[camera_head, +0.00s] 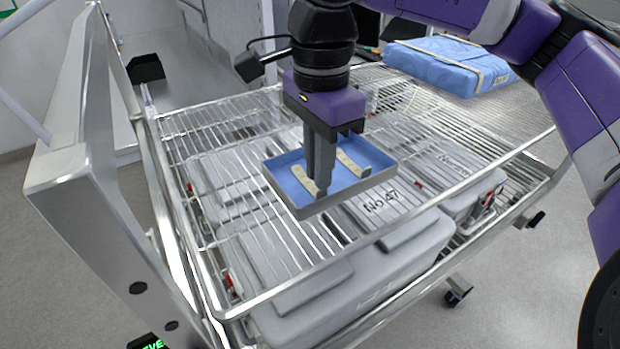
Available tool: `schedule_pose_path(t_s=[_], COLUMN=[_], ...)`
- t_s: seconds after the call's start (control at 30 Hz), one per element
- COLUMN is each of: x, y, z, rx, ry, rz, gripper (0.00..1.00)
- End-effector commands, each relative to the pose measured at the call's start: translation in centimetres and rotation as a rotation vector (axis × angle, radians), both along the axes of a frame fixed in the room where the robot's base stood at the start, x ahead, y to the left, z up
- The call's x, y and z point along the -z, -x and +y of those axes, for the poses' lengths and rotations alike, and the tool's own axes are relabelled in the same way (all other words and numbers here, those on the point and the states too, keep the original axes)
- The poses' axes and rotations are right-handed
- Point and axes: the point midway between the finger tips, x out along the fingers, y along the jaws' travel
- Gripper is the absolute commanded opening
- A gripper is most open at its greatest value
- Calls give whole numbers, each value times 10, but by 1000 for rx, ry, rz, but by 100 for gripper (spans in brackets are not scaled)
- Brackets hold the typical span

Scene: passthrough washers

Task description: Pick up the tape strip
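A shallow tray (278,190) with a blue inside and grey rim sits on the upper wire rack. Two short beige tape strips lie in it, a left strip (303,180) and a right strip (352,164). My gripper (320,188) points down into the tray. Its grey fingers are beside the left strip and cover part of it. The fingers look close together from this side, and I cannot tell whether they touch or hold the strip. The right strip is apart from the fingers.
A blue wrapped pack (448,64) with beige tape bands is on the right, near my arm. Grey lidded containers (345,292), one marked No.47, stand under the wires of the metal rack cart (184,254). A tall metal frame (85,200) rises at the left.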

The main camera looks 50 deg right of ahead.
Motion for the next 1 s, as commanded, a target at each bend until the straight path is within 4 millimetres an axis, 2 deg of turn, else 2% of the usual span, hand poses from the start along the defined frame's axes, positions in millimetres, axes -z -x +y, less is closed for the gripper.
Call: schedule_pose_path(t_s=[0.13,0.3,0.5,0.57,0.6,1.0], x=[19,31,32,32,32,27], y=[1,0,0,0,0,0], z=[-2,-2,-2,-2,-2,-2], rx=[0,0,1,0,1,1], ry=[-4,-2,-1,-1,-1,-1], rz=[2,-1,-1,-1,0,-1], gripper=[11,11,11,1,0,0])
